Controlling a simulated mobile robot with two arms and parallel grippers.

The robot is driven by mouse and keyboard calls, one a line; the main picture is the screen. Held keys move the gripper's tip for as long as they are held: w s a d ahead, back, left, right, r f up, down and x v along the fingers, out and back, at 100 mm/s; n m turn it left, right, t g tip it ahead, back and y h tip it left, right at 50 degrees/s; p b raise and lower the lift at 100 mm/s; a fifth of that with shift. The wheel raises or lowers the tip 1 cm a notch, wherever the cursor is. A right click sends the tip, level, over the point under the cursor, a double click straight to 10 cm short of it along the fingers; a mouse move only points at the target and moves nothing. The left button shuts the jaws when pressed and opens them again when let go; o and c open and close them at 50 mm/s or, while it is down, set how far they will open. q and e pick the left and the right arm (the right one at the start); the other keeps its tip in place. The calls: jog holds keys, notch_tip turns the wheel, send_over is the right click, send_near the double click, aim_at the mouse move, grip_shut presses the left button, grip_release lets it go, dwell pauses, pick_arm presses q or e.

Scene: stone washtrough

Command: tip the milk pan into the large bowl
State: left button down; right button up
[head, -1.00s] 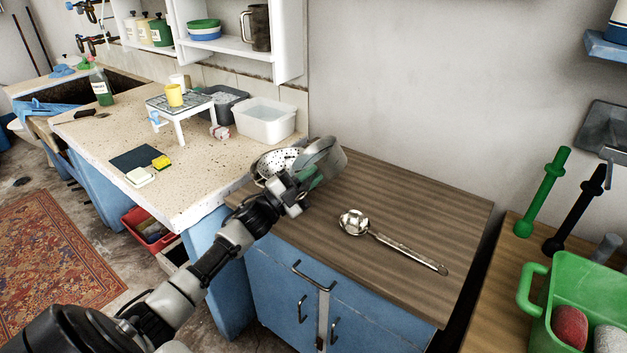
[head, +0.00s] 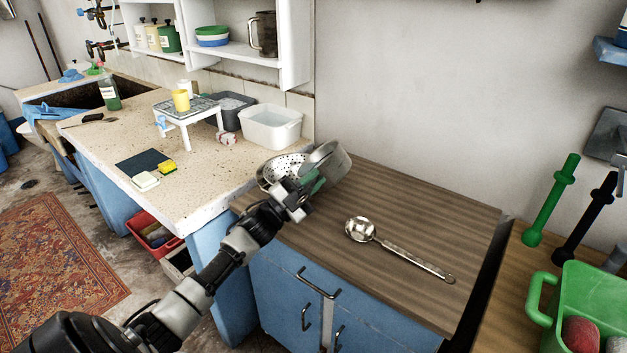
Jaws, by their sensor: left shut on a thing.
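My left gripper (head: 306,190) is shut on the green handle of a metal pan (head: 333,162), which looks like the milk pan. The pan is tilted and sits over the back left part of the wooden counter (head: 410,211). A perforated metal bowl, like a colander (head: 280,167), shows just left of the pan, partly hidden by my gripper. I cannot tell whether the pan touches it or what is inside the pan. No other large bowl shows clearly. My right gripper is out of view.
A metal ladle (head: 398,250) lies on the wooden counter, right of my arm. A green caddy (head: 590,300) is at the right edge.

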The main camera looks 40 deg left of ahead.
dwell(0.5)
pick_arm(q)
jog(key=shift+s+a+n+t+b, duration=0.2)
jog(key=shift+a+n+t+b, duration=0.35)
jog(key=shift+n+b, duration=0.2)
jog(key=shift+s+a+n+t+y, duration=0.1)
jog(key=shift+n+t+y, duration=0.15)
jog(key=shift+n+y, duration=0.15)
jog(key=shift+a+r, duration=0.15)
jog(key=shift+r, duration=0.05)
dwell(0.3)
jog(key=n+y, duration=0.1)
jog(key=a+n+t+y+b, duration=0.1)
jog(key=n+t+y+b, duration=0.1)
jog(key=shift+s+a+n, duration=0.25)
jog(key=shift+s+n, duration=0.1)
